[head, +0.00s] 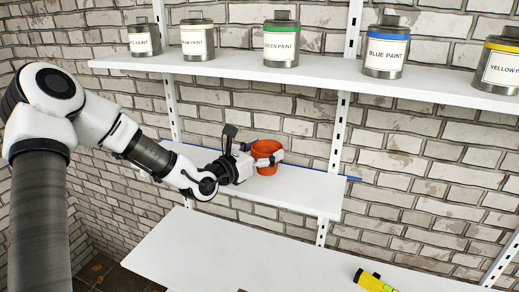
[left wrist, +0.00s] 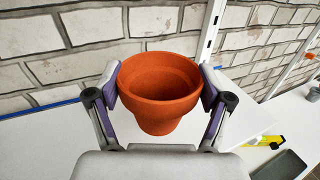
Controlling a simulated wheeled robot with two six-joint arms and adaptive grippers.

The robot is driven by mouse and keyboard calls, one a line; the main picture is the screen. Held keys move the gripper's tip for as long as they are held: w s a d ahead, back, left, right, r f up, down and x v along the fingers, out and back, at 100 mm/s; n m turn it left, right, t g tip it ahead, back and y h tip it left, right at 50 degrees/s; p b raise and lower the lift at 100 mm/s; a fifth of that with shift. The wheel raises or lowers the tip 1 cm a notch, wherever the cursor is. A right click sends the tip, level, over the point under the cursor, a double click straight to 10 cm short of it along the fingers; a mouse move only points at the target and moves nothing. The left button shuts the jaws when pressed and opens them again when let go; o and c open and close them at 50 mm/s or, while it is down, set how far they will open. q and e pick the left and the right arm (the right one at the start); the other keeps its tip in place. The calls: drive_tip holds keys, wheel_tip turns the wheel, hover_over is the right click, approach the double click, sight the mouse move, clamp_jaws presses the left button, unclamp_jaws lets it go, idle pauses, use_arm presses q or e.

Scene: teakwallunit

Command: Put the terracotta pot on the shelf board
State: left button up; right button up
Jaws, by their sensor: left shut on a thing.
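The terracotta pot (head: 266,165) is at the middle white shelf board (head: 310,198), near its right part. In the left wrist view the pot (left wrist: 160,97) is upright and empty, between both fingers. My left gripper (head: 267,161) is shut on the pot from the left side. Whether the pot's base touches the board or hangs just above it, I cannot tell. My right gripper is not in view.
A higher shelf holds several paint cans, among them a green one (head: 281,42) and a blue one (head: 387,50). A lower white surface (head: 215,255) carries a yellow tool (head: 372,281). A blue edge (head: 350,178) runs along the back of the middle board. Wall uprights (head: 338,130) stand behind.

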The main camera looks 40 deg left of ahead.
use_arm(q)
drive_tip(key=shift+w+a, duration=0.45)
drive_tip(key=shift+a, duration=0.35)
drive_tip(key=shift+a+f+p, duration=0.15)
drive_tip(key=shift+a+p, duration=0.05)
drive_tip(key=shift+p, duration=0.1)
wheel_tip(320, 180, down, 3)
drive_tip(key=shift+r+p, duration=0.2)
drive_tip(key=shift+p, duration=0.25)
drive_tip(key=shift+f, duration=0.35)
drive_tip(key=shift+w, duration=0.1)
drive_tip(key=shift+f, duration=0.15)
drive_tip(key=shift+f+b, duration=0.1)
drive_tip(key=shift+b, duration=0.25)
drive_tip(key=o, duration=1.1)
drive_tip(key=shift+o, duration=0.2)
